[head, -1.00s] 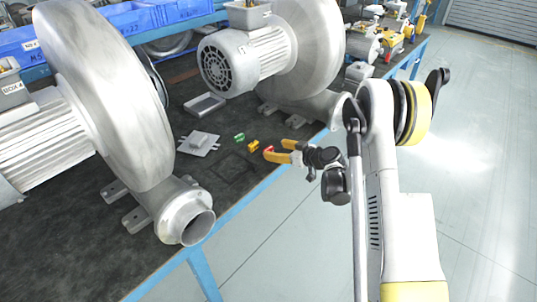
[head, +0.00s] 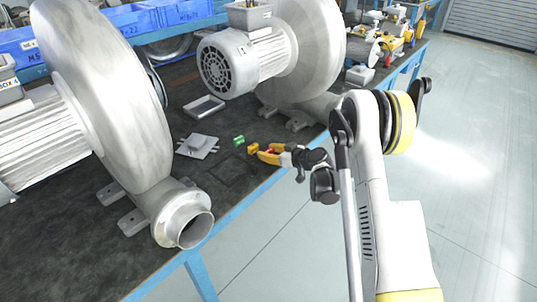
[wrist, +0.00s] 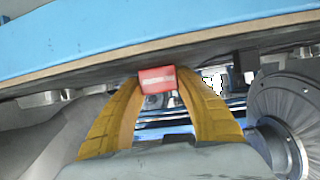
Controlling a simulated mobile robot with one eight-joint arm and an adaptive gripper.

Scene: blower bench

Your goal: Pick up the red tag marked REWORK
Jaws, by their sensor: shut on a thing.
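My gripper (head: 263,153) is at the front edge of the dark bench, with its yellow fingers drawn together. In the wrist view, the gripper's fingertips (wrist: 157,84) press on both sides of a red tag (wrist: 157,79) with a pale line of lettering too blurred to read. I cannot tell whether the red tag is clear of the bench.
A large blower (head: 105,90) stands on the left, its outlet near the bench's front edge. A second blower (head: 303,45) stands behind the tags. A small metal plate (head: 197,146) and a shallow tray (head: 204,107) lie left of the tags. Blue bins (head: 130,20) line the back.

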